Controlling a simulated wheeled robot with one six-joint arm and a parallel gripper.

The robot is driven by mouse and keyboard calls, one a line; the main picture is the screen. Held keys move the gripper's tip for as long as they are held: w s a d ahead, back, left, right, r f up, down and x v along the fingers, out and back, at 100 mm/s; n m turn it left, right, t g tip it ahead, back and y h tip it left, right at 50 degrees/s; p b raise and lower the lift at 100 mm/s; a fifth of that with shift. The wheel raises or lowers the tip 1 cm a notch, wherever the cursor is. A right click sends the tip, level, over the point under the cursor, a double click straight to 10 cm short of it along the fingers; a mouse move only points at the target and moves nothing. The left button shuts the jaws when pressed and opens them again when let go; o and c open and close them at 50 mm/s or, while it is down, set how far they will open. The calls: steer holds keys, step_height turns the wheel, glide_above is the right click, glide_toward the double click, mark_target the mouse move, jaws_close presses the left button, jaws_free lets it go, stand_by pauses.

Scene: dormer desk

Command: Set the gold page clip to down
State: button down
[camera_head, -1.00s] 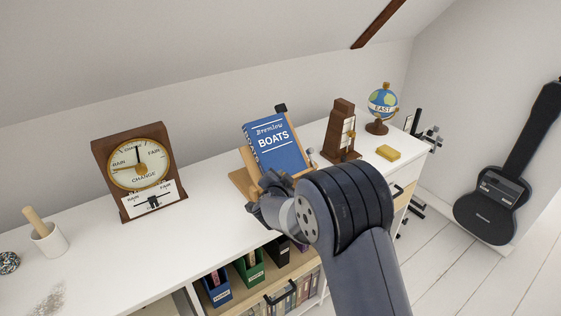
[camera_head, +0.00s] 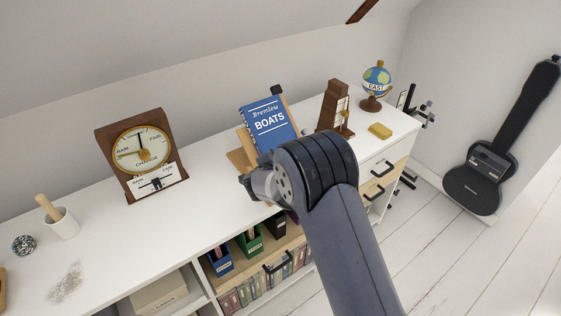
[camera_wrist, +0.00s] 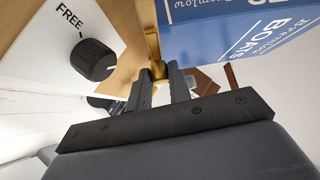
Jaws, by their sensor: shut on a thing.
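The blue book (camera_head: 268,122) titled "BOATS" stands tilted on a wooden stand (camera_head: 241,158) on the white desk. It also shows at the upper right of the wrist view (camera_wrist: 245,30). The gold page clip (camera_wrist: 158,69) is by the book's edge in the wrist view, between my fingertips. My gripper (camera_wrist: 160,82) is shut on it. In the head view my wrist and arm cover the stand's lower right, so the clip and fingertips are hidden there. I cannot tell the clip's set position.
A black knob (camera_wrist: 94,60) beside the word FREE is close left of my fingers. A wooden barometer (camera_head: 141,152) stands left. A wooden metronome-like box (camera_head: 333,107), a yellow block (camera_head: 380,131) and a globe (camera_head: 376,80) stand right. The desk between barometer and stand is clear.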

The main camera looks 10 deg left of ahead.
steer(key=shift+d+f, duration=0.1)
steer(key=c, duration=1.3)
jaws_free()
steer(key=b+v, duration=0.1)
steer(key=v, duration=1)
steer(key=shift+w, duration=0.15)
steer(key=x, duration=1)
steer(key=shift+w+f+p, duration=0.2)
steer(key=shift+w+p, duration=0.15)
steer(key=shift+s+r, duration=0.15)
